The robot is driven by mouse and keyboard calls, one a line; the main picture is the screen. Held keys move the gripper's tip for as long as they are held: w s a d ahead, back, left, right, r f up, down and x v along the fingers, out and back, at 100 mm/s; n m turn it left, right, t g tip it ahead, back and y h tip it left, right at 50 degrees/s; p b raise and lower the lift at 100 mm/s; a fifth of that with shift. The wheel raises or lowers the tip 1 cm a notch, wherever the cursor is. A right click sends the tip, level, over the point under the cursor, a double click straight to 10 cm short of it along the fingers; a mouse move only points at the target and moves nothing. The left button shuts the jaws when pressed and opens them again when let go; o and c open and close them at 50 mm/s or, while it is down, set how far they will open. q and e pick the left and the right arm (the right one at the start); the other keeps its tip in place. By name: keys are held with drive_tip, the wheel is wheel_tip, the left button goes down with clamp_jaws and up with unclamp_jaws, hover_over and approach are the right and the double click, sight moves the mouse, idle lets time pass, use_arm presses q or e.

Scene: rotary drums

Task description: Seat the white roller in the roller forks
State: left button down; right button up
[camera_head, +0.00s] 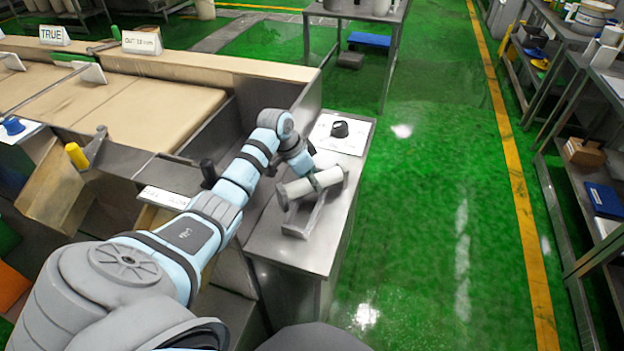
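The white roller (298,188) lies roughly level over a grey metal stand with the roller forks (297,230), on the steel cabinet top at centre. My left gripper (315,182) comes down from behind and its dark fingers are closed around the middle of the roller. The roller's ends stick out on both sides of the fingers. The roller's ends are close to the fork tops; I cannot tell whether they rest in the fork slots or hover just above. My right gripper is not in view.
A black knob (340,129) on a white plate stands behind the roller on the same cabinet. A tan conveyor bed (150,110) with steel side walls lies to the left. Green floor is free to the right, up to shelves (590,160).

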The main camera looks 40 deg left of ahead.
use_arm(q)
drive_tip(key=shift+f, duration=0.1)
drive_tip(key=c, duration=1.2)
unclamp_jaws()
drive_tip(key=shift+w, duration=0.15)
drive_tip(key=p+v, duration=0.1)
drive_tip(key=v, duration=1.1)
drive_tip(key=shift+p, duration=0.4)
